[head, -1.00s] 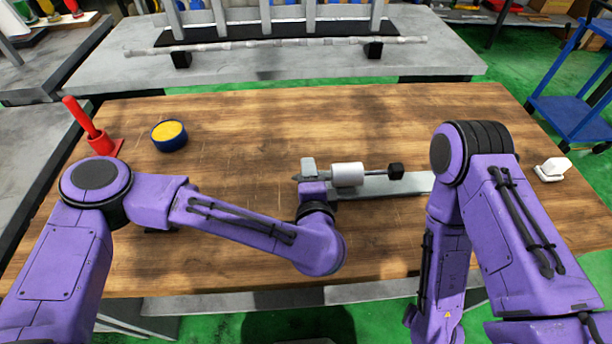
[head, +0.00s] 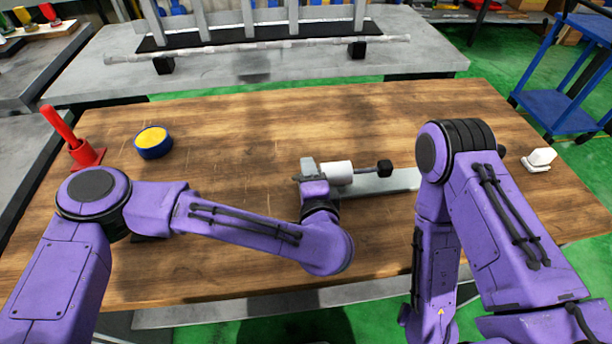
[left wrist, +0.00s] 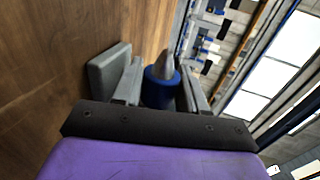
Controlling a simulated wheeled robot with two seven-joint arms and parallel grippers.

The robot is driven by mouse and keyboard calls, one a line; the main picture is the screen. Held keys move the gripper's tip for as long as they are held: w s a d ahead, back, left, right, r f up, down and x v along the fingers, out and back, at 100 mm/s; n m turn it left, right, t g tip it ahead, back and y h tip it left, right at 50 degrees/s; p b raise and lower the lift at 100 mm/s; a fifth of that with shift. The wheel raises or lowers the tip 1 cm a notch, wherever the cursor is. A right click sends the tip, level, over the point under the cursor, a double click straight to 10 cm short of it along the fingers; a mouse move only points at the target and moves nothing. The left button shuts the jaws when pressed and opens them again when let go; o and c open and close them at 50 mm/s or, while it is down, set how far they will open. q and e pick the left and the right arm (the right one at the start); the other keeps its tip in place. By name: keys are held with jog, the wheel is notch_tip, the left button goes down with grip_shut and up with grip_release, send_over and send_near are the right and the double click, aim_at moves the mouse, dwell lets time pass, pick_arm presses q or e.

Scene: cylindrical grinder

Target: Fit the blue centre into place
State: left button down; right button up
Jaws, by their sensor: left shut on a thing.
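The blue centre (left wrist: 160,91) is a blue collar with a grey conical tip. In the left wrist view it is between the two grey fingers of my left gripper (left wrist: 161,88), which is shut on it, with the cone pointing away from the palm. In the head view my left gripper (head: 310,179) is at the left end of the grey rail fixture (head: 398,181), close to the white cylinder (head: 337,173). The centre cannot be made out there, and whether it touches the fixture is unclear. My right arm shows, but its gripper is hidden.
A grey slab (left wrist: 107,72) stands beside the fingers. A blue-rimmed yellow round thing (head: 153,141) and a red stand (head: 84,155) are at the left. A white object (head: 538,159) is at the right. The wooden table's back is clear.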

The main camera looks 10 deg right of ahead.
pick_arm(q)
jog(key=shift+d, duration=0.35)
jog(key=c, duration=0.5)
grip_release()
jog(key=shift+c, duration=0.2)
jog(key=shift+s+f, duration=0.1)
jog(key=shift+s, duration=0.1)
jog(key=v, duration=0.3)
jog(key=p+v, duration=0.1)
jog(key=v, duration=0.2)
jog(key=p+v, duration=0.1)
jog(key=v, duration=0.2)
jog(key=shift+s+r, duration=0.25)
jog(key=shift+r, duration=0.15)
jog(key=shift+s, duration=0.35)
